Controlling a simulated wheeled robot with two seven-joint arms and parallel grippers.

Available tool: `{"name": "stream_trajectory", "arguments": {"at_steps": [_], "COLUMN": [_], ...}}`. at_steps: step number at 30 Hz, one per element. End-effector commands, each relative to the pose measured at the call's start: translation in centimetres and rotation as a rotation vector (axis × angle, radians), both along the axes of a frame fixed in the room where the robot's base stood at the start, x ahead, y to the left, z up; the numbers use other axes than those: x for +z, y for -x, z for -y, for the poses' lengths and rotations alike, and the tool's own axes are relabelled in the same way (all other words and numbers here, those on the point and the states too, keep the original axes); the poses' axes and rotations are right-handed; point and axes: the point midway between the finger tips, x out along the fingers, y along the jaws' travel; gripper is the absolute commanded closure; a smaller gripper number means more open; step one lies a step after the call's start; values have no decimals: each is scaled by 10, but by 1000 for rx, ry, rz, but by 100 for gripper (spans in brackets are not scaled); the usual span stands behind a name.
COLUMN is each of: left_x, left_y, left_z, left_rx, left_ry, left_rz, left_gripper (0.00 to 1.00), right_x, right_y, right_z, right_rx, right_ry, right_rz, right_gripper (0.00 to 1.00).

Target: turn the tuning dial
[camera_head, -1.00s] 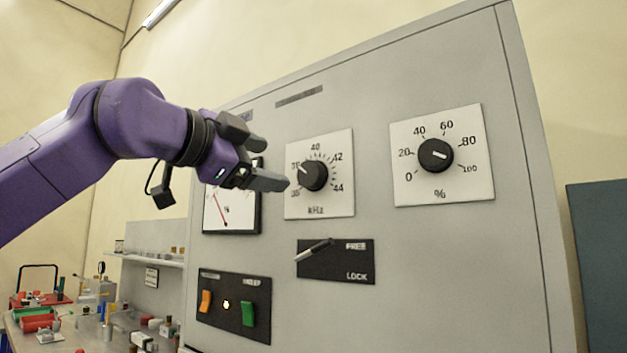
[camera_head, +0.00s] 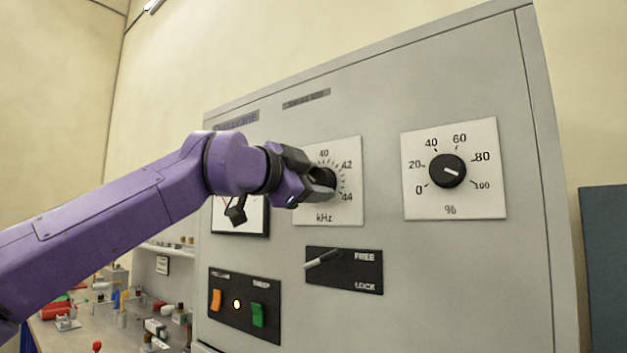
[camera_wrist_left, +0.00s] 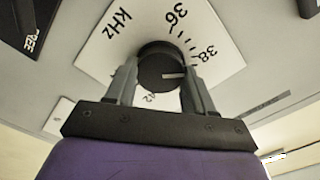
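The tuning dial (camera_head: 324,181) is a black round knob on a white kHz plate (camera_head: 347,208) on the grey cabinet front. My left gripper (camera_head: 316,178) is at the dial and hides its left part in the head view. In the left wrist view its two fingers (camera_wrist_left: 160,85) stand on opposite sides of the dial knob (camera_wrist_left: 160,62), very close to it. I cannot tell whether they press on it. The knob's white pointer line points right there, just below the 38 mark. My right gripper is not in view.
A second black knob (camera_head: 447,171) on a % plate is to the right. Below the kHz plate is a FREE/LOCK lever (camera_head: 322,259), its handle at the FREE end. A switch panel (camera_head: 245,330) is lower left. A cluttered bench (camera_head: 85,332) stands left of the cabinet.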

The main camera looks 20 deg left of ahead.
Motion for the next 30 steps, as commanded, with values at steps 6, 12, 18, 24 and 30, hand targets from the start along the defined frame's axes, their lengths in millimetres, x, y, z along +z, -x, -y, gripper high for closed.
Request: {"name": "stream_trajectory", "arguments": {"at_steps": [6, 12, 18, 24, 30], "left_x": [-1, -2, -2, -2, -2], "left_y": [0, 0, 0, -1, -1], "left_z": [0, 0, 0, 0, 0], "left_rx": [0, -1, 0, -1, -2], "left_ry": [-4, -45, -155, -323, -503], "left_rz": [-1, 12, 51, 113, 178], "left_gripper": [77, 77, 77, 77, 77], "right_x": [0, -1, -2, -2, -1], "right_y": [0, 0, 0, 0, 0], "right_z": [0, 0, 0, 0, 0], "right_rx": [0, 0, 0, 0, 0], "right_ry": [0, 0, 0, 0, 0], "right_rz": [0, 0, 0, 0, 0], "right_gripper": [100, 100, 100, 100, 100]}}
